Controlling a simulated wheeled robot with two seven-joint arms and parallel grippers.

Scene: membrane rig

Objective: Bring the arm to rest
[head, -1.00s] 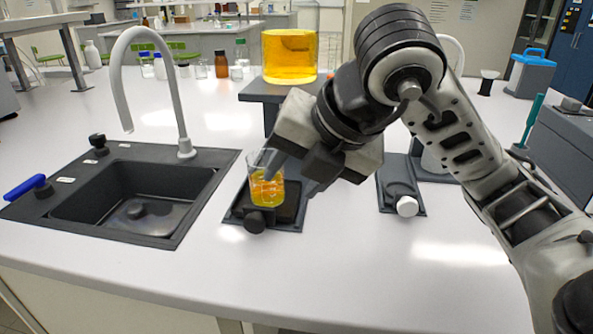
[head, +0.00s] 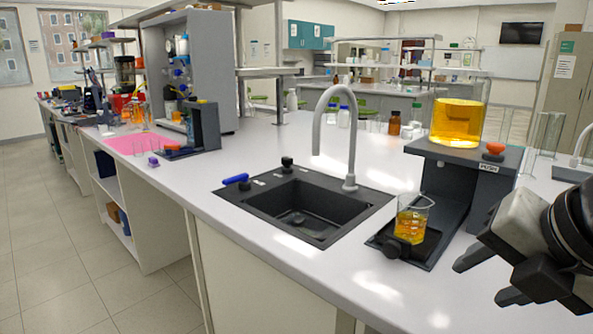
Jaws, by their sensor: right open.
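My right gripper (head: 480,279) is at the lower right of the head view, above the white bench. Its dark fingers are spread apart with nothing between them, and they point left. A small glass beaker with orange-yellow liquid (head: 411,220) stands upright on a dark base plate (head: 433,257), to the left of my right gripper and apart from it. A large glass vessel of yellow liquid (head: 457,120) stands on the dark raised stand (head: 440,153) behind the beaker. An orange knob (head: 495,148) sits on this stand. My left gripper is not in view.
A black sink (head: 310,205) with a grey curved faucet (head: 330,130) lies left of the beaker. A blue handle (head: 235,179) is at the sink's left corner. Bottles, a pink mat (head: 140,144) and a tall grey cabinet (head: 190,70) stand farther back. Clear bench lies front of the sink.

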